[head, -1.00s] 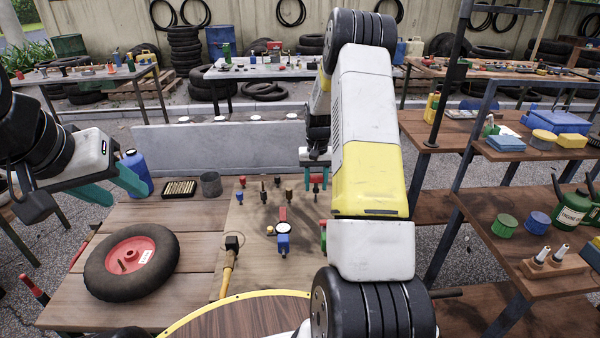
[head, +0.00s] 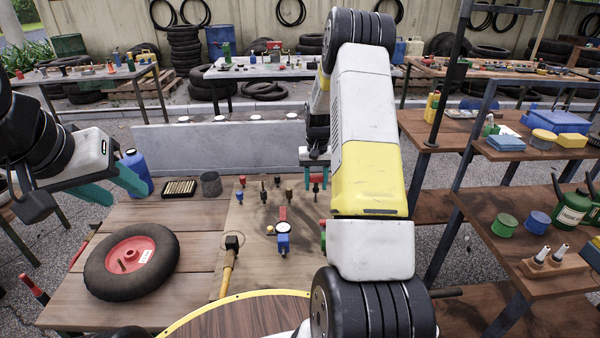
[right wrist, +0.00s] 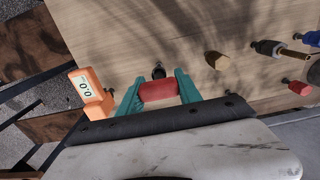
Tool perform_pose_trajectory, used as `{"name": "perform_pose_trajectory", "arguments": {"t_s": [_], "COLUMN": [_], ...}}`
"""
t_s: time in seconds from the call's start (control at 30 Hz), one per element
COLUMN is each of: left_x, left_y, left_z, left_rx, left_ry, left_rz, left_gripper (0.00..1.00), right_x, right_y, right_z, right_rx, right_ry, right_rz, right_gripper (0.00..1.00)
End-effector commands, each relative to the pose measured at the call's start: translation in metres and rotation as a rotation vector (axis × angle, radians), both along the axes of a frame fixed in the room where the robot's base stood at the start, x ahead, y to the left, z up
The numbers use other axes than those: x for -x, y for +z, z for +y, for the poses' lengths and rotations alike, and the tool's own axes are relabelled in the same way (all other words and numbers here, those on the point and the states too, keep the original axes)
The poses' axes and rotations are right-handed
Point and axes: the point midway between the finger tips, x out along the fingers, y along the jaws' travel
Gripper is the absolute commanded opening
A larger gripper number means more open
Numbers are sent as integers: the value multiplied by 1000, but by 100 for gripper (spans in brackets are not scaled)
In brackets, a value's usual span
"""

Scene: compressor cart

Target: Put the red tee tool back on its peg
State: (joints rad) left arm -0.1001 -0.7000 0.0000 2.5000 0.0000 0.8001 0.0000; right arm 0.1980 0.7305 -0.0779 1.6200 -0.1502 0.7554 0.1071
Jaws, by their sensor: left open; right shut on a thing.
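The red tee tool (head: 316,181) is between the teal fingers of my right gripper (head: 316,176), above the right part of the wooden bench board. In the right wrist view its red bar (right wrist: 159,91) lies across between both fingertips, and my right gripper (right wrist: 158,94) is shut on it. A dark round end (right wrist: 158,71) shows just beyond the bar; I cannot tell whether it is the tool's stem or a peg. My left gripper (head: 112,190) is open and empty, above the bench's left side.
Several small tools (head: 264,190) stand on the board left of the right gripper. An orange gauge (right wrist: 90,94) is close beside the fingers in the wrist view. A wheel (head: 130,261), a mallet (head: 229,265) and a blue-bodied gauge (head: 283,243) occupy the bench front.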

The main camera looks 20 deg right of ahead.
Motion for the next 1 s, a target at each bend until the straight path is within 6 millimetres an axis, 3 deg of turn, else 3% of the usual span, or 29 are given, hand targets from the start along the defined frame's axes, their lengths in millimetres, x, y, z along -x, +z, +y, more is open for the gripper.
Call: {"name": "perform_pose_trajectory", "arguments": {"t_s": [1.0], "left_x": [0], "left_y": [0], "left_z": [0], "left_rx": [0], "left_ry": [0], "left_rz": [0], "left_gripper": [44], "right_x": [0], "right_y": [-21], "right_z": [0], "right_rx": [0], "right_ry": [0], "right_rz": [0], "right_gripper": [0]}}
